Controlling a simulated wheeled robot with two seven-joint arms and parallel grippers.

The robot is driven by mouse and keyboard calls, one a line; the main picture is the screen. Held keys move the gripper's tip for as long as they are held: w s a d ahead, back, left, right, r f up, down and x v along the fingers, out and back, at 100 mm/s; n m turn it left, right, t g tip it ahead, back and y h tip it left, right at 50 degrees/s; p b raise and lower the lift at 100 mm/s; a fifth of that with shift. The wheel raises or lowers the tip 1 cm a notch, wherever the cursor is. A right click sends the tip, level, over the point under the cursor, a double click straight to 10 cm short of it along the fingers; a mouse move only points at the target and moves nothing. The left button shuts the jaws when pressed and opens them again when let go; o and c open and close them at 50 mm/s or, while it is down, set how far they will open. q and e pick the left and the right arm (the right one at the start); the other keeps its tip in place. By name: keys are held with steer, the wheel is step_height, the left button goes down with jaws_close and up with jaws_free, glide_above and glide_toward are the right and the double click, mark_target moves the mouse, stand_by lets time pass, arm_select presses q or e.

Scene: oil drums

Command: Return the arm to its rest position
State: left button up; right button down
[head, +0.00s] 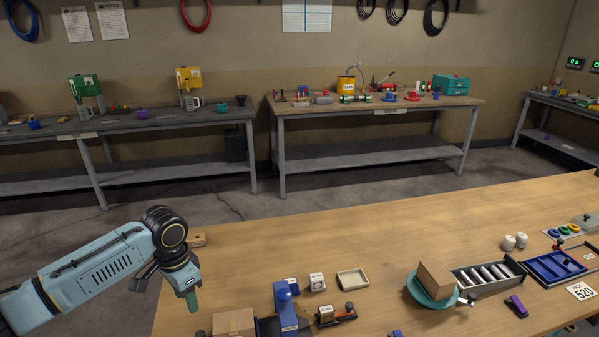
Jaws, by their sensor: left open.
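My left arm (100,268) comes in from the left in the head view, pale blue with a black round joint. My left gripper (191,300) hangs down at the near left of the wooden table (365,240), by the table's left edge. It is open, and I see nothing held in it; its fingertips are small and partly overlap in this view. A cardboard box (233,322) stands just right of and below it, apart in the picture. I cannot tell its height above the table. My right gripper is not in view.
A blue device (285,305), a small tray (352,279) and a teal bowl (411,287) with a brown box (436,280) stand on the table. A roller rack (487,274) and blue tray (556,265) are at right. The table's far middle is clear. Workbenches line the wall.

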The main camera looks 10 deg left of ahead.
arm_select(q)
steer(key=s+d+f+t+h, duration=0.1)
steer(key=s+d+f, duration=0.15)
steer(key=d, duration=0.25)
steer(key=s+d+f+m, duration=0.1)
steer(key=s+d+f, duration=0.1)
steer(key=s+d, duration=0.3)
steer(key=s+d+f+t+h, duration=0.1)
steer(key=s+d+f, duration=0.15)
steer(key=d, duration=0.35)
steer(key=s+r+n+t+y, duration=0.2)
steer(key=s+r+n, duration=0.15)
steer(key=s, duration=0.85)
step_height(320, 180, down, 30)
steer(key=s+a+g+b, duration=0.1)
steer(key=s+g+b, duration=0.1)
steer(key=b, duration=0.4)
steer(key=s+a+f+b, duration=0.1)
steer(key=s+f+b, duration=0.1)
steer(key=s+f, duration=0.6)
steer(key=s+a+f+g+b, duration=0.1)
steer(key=s+a+f+b, duration=0.1)
steer(key=s+f, duration=0.7)
step_height(320, 180, down, 5)
steer(key=shift+r+b, duration=0.2)
steer(key=shift+b, duration=0.65)
steer(key=shift+n, duration=0.25)
steer(key=shift+c, duration=0.4)
steer(key=shift+w, duration=0.1)
steer(key=shift+c, duration=0.4)
